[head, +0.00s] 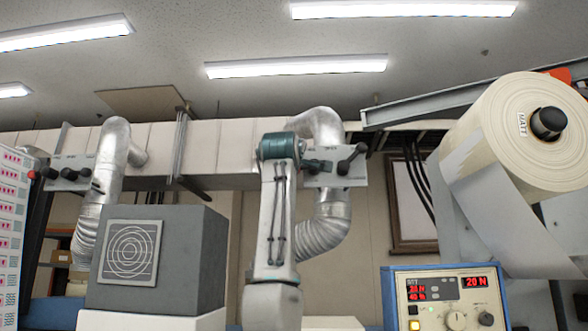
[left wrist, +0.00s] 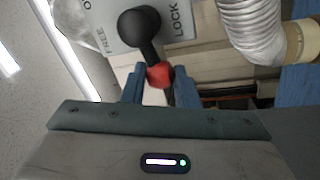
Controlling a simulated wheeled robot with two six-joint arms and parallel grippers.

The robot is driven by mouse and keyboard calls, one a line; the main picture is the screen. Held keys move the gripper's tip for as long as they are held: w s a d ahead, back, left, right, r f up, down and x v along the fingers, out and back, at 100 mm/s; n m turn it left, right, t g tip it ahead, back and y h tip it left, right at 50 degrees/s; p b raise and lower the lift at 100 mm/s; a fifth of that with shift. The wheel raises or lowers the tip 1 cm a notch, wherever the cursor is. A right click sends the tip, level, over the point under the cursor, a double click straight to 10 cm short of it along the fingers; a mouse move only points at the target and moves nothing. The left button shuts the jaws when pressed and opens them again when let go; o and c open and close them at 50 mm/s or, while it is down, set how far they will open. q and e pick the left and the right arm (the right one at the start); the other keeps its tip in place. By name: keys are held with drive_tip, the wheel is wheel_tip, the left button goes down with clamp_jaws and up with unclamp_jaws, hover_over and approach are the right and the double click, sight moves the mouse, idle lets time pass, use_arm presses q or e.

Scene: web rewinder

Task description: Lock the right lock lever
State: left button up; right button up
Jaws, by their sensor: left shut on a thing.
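The right lock lever (left wrist: 146,35) has a black hub and arm with a red tip (left wrist: 160,75). In the left wrist view the tip points down, toward the gripper. My left gripper (left wrist: 158,86) is shut on the red tip, a blue finger on each side. The light lever plate (left wrist: 112,38) carries the words FREE, left of the hub, and LOCK, right of it. In the head view my left gripper (head: 299,163) is at the left side of the right lever plate (head: 343,178); it hides the red tip. My right gripper is not in view.
A black crank handle (head: 351,160) sits on the same plate, just right of the lever. A silver duct (head: 325,218) runs close below. Another lever plate (head: 75,184) is at far left. A control box (head: 448,297) and paper roll (head: 510,130) stand at right.

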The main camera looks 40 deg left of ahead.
use_arm(q)
drive_tip(key=shift+f, duration=0.15)
drive_tip(key=o, duration=0.9)
drive_tip(key=shift+o, duration=0.4)
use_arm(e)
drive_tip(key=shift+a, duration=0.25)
use_arm(q)
drive_tip(key=shift+s, duration=0.1)
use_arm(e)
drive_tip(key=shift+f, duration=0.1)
use_arm(q)
drive_tip(key=b+v, duration=0.6)
drive_tip(key=v, duration=0.4)
drive_tip(key=shift+s+d, duration=0.2)
drive_tip(key=shift+s, duration=0.1)
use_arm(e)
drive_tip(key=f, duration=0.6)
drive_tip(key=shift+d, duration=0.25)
